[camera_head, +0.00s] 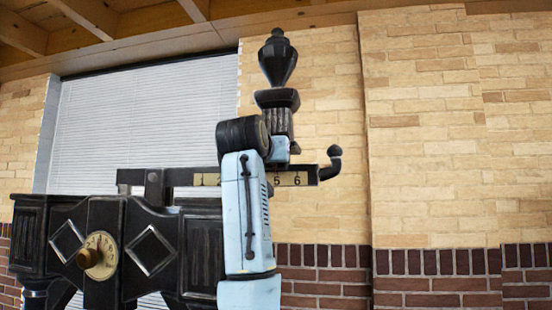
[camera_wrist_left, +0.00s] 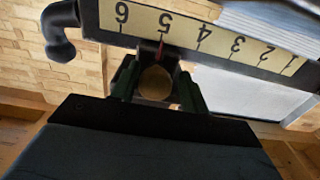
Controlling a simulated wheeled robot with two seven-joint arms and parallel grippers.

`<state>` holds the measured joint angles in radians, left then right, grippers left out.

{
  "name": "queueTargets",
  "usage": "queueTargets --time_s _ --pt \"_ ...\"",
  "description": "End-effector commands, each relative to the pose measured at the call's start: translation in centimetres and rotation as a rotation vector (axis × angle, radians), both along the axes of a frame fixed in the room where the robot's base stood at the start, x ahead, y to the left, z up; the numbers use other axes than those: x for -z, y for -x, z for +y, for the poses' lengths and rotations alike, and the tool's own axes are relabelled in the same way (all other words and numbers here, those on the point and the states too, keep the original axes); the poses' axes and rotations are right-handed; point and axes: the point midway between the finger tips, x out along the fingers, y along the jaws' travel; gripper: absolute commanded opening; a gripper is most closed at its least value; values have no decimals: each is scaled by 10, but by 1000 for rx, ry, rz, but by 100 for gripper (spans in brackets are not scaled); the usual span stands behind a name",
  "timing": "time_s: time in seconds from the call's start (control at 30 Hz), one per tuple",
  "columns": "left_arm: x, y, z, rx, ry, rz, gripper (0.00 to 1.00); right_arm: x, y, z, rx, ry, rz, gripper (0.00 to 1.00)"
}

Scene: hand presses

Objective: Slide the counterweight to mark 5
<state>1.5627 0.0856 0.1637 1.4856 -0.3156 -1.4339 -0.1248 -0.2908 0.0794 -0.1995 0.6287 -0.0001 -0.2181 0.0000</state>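The beam's number scale (camera_head: 291,180) shows in the head view, its middle covered by my left arm; it also shows upside down in the left wrist view (camera_wrist_left: 233,43), with marks 1 to 6. The counterweight shows as a round brass knob (camera_wrist_left: 155,84) below the scale, with a red pointer (camera_wrist_left: 160,48) that lines up with mark 5 as far as I can see.
The black press frame (camera_head: 60,240) with a brass dial (camera_head: 100,256) stands at the left. A black finial (camera_head: 278,60) rises above the beam. The beam ends in an upturned hook (camera_head: 333,165). The brick wall (camera_head: 450,150) is behind, with free room at the right.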

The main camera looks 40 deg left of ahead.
Motion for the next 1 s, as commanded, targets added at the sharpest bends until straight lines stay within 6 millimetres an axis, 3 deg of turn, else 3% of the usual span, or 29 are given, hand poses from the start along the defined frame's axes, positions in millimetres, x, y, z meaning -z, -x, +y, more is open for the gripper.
queueTargets --time_s 0.33,0.47,1.0 --pt "0 -1 -4 7 -2 -1 53 1 10 2 1 -3 16 36" --pt "0 9 -8 7 -3 -5 53 7 15 2 1 -1 25 36" --pt "1 108 -50 5 -3 -4 53 47 13 -3 -2 5 21 36"
